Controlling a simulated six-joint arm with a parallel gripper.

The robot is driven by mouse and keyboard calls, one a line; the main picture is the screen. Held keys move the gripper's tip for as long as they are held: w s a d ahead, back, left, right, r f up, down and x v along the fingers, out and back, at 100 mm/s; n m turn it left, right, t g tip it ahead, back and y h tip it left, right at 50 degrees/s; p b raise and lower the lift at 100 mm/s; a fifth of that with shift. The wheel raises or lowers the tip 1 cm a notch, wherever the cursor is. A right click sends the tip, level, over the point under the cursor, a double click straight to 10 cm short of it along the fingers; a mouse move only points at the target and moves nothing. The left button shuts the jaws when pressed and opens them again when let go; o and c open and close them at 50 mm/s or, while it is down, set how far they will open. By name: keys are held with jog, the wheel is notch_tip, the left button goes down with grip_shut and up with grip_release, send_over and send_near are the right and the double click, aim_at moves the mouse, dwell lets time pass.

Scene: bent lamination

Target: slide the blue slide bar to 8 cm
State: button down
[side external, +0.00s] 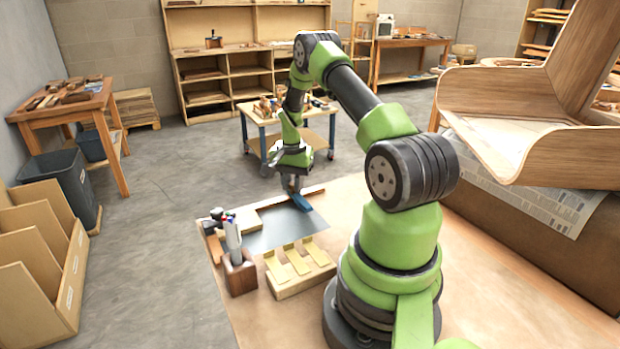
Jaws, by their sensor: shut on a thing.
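The blue slide bar (301,203) lies at the back right of a dark grey flat sheet (275,232) on the workbench. Only a short blue length of it shows beneath my gripper (292,187). My gripper points down and is shut on the blue slide bar. The fingers are small in this view and partly merge with the bar. No scale marks can be read, so the bar's position in centimetres cannot be told.
A wooden holder (240,275) with upright tools stands at the sheet's front left. A wooden block with yellow strips (298,268) lies in front of the sheet. A wooden strip (313,190) runs along the back. A large bent plywood piece (500,120) stands at the right.

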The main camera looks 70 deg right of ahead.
aim_at(251, 207)
jog(key=w+a, duration=0.8)
jog(key=c, duration=1)
grip_release()
jog(key=shift+r, duration=0.1)
notch_tip(251, 207, up, 10)
jog(key=shift+f, duration=0.1)
